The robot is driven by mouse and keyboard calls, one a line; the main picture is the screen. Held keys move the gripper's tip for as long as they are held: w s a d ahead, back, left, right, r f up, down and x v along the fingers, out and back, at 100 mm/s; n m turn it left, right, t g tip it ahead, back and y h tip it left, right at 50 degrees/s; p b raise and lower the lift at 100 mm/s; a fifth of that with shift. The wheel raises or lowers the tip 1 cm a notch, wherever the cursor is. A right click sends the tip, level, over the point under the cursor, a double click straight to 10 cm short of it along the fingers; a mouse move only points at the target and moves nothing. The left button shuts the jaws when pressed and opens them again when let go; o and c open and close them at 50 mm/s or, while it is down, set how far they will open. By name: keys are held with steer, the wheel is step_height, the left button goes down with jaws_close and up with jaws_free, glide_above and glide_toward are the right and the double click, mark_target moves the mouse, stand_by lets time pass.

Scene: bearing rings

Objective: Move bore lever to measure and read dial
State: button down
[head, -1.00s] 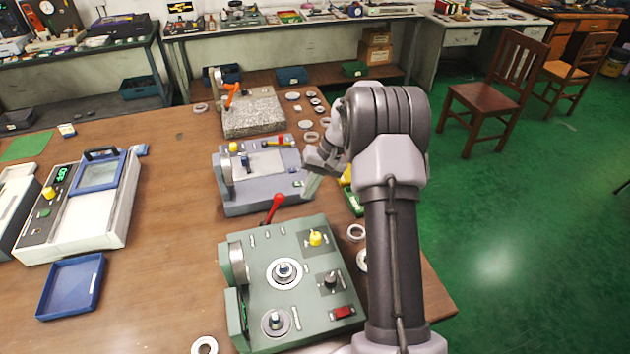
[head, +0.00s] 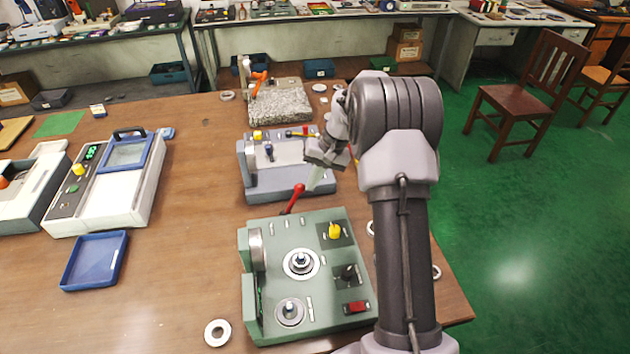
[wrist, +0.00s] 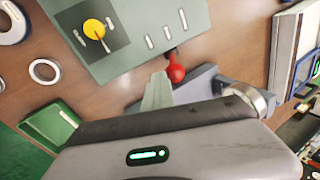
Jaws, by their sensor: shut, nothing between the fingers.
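The green bore gauge station (head: 330,270) stands on the near part of the table, with a round dial housing (head: 257,249) on its left side. A ring (head: 301,262) sits around its central post. The red-knobbed lever (head: 298,190) rises at its back edge. My gripper (head: 317,180) is shut and empty, its tips just right of the red knob. In the wrist view the pale fingers (wrist: 157,92) are together beside the red knob (wrist: 176,73); I cannot tell whether they touch it. The dial's face is turned away and cannot be read.
A grey-blue gauge station (head: 280,180) stands close behind the green one, and a granite-based stand (head: 280,102) behind that. A white instrument (head: 120,180) and blue tray (head: 95,262) lie left. A loose ring (head: 217,332) lies front left. Bare table (head: 190,230) lies between.

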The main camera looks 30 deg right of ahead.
steer(key=w+a+r+g+h+p, duration=0.1)
steer(key=w+a+h+p, duration=0.2)
steer(key=a, duration=0.9)
steer(key=shift+w+r+g+h+p, duration=0.2)
steer(key=shift+r+g+h+p, duration=0.1)
steer(key=shift+h+p, duration=1)
steer(key=shift+a, duration=0.35)
step_height(320, 180, up, 12)
steer(key=a+p, duration=0.1)
steer(key=p, duration=0.3)
steer(key=shift+s+a, duration=0.25)
